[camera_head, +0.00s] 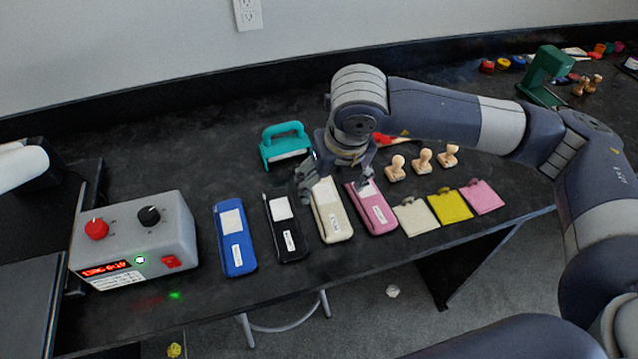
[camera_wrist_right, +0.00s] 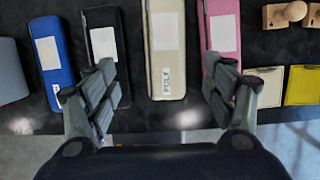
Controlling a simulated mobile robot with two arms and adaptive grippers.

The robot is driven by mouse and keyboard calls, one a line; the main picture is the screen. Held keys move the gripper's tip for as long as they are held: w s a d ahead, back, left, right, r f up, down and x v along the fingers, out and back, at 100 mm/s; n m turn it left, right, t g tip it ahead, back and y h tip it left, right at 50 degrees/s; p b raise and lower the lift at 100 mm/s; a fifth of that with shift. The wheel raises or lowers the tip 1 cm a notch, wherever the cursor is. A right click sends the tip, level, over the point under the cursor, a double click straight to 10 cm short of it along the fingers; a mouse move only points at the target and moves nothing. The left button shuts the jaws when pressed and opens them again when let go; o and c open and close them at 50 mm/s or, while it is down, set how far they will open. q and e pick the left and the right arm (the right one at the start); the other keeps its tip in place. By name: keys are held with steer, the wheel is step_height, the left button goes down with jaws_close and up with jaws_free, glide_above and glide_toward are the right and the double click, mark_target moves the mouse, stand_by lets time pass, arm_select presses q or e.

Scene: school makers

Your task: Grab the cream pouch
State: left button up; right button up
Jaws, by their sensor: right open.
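The cream pouch (camera_head: 331,217) lies on the dark table between a black pouch (camera_head: 286,235) and a pink pouch (camera_head: 374,214) in the head view. It has a white patch and a small printed label. My right gripper (camera_head: 336,184) is open above the far end of the cream pouch. In the right wrist view, the cream pouch (camera_wrist_right: 166,62) lies in the gap between the open fingers of my right gripper (camera_wrist_right: 165,95), with nothing held. The fingers overlap the black and pink pouches in that view. My left gripper does not show.
A blue pouch (camera_head: 234,242) lies left of the black one. A grey control box (camera_head: 135,240) stands at the left. Cream, yellow and pink cloth squares (camera_head: 450,206) lie at the right, with wooden stamps (camera_head: 421,160) behind them. A teal-handled tool (camera_head: 285,146) stands behind the pouches.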

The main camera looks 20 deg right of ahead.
mark_target(327, 202)
steer(key=shift+w+d+f+h, duration=0.3)
steer(key=shift+w+d+f, duration=0.05)
steer(key=shift+d+f, duration=0.2)
steer(key=x, duration=0.3)
steer(key=shift+s+a+f, duration=0.1)
steer(key=shift+s+a, duration=0.1)
steer(key=shift+w+f+p, duration=0.15)
steer(key=shift+f+p, duration=0.15)
steer(key=shift+w+f, duration=0.15)
steer(key=shift+f, duration=0.2)
steer(key=p+x, duration=0.1)
steer(key=x, duration=0.3)
steer(key=shift+a+f, duration=0.1)
steer(key=shift+a, duration=0.05)
steer(key=shift+w+f, duration=0.1)
steer(key=shift+f, duration=0.05)
steer(key=shift+c, duration=0.2)
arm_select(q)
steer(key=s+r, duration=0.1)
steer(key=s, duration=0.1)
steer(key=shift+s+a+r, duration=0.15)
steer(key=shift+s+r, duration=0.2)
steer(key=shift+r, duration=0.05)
arm_select(e)
steer(key=c, duration=1)
steer(key=shift+c, duration=0.2)
